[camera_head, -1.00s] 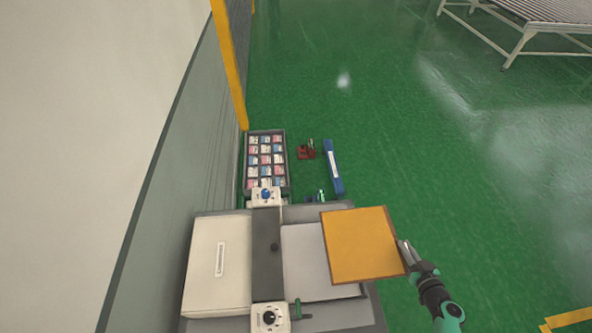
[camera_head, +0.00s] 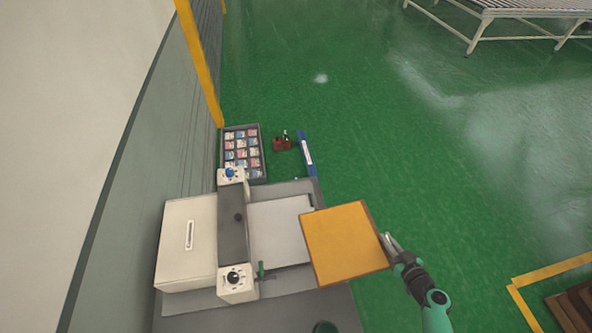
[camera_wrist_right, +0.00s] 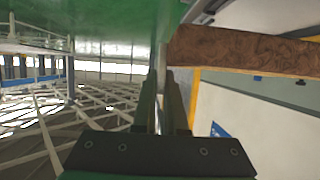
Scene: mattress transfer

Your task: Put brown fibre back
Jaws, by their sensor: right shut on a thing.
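My right gripper (camera_head: 388,247) is shut on the right edge of a square, flat sheet, orange-tan on top with brown edges, which I take as the brown fibre (camera_head: 344,243). The sheet is held out flat at the right side of a grey and white machine (camera_head: 190,243), overlapping the right end of its pale plate in the picture. I cannot tell whether it touches the machine. My left gripper is not in view.
A brown slatted stack or pallet (camera_head: 573,308) lies inside yellow floor lines at lower right. A tray of small packets (camera_head: 242,151), a small red-brown item (camera_head: 282,144) and a blue bar (camera_head: 307,153) lie beyond the machine. Green floor (camera_head: 400,140) is open to the right.

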